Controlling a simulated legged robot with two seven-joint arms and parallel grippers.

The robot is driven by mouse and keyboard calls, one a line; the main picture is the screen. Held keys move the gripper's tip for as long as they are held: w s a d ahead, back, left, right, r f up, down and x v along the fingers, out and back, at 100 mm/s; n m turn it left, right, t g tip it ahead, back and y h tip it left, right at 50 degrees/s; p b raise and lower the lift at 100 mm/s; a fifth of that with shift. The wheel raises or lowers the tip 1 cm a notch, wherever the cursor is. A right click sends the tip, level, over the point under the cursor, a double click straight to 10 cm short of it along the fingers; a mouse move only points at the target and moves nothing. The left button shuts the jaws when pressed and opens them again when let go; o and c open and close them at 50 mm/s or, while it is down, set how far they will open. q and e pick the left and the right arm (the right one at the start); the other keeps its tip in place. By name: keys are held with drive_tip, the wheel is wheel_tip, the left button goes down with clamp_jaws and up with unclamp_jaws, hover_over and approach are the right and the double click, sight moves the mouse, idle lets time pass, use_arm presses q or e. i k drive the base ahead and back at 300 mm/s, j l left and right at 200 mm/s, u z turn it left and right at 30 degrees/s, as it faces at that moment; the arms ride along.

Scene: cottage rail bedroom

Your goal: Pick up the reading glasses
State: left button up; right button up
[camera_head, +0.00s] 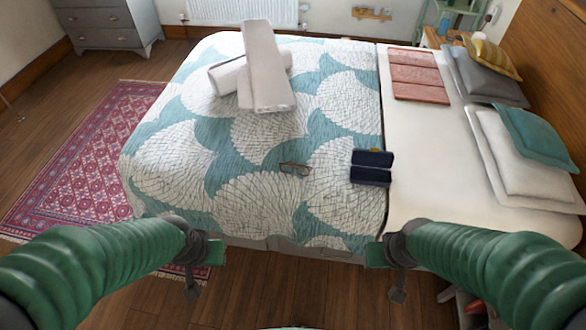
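The reading glasses (295,168) lie on the teal and white patterned bedspread (262,140), near the middle of its front half. They look small, with a thin brownish frame. My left gripper (193,288) hangs in front of the bed's near edge, to the left of the glasses and well apart from them. My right gripper (398,293) hangs in front of the near edge to the right, also apart from them. Both grippers look small and dark, and I see nothing held. Their finger opening cannot be made out.
A dark blue case (371,167) lies right of the glasses. Rolled white towels (262,65) lie farther back, and a folded pink cloth (417,73) lies at the back right. Pillows (520,160) line the right side. The bedspread around the glasses is clear.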

sight(284, 167)
drive_tip(key=u, duration=1.55)
drive_tip(key=i+l, duration=0.1)
drive_tip(key=l, duration=0.35)
drive_tip(key=i+l+u, duration=0.15)
drive_tip(key=l, duration=0.7)
drive_tip(key=i+l+u, duration=0.1)
drive_tip(key=l, duration=0.3)
drive_tip(key=i, duration=0.05)
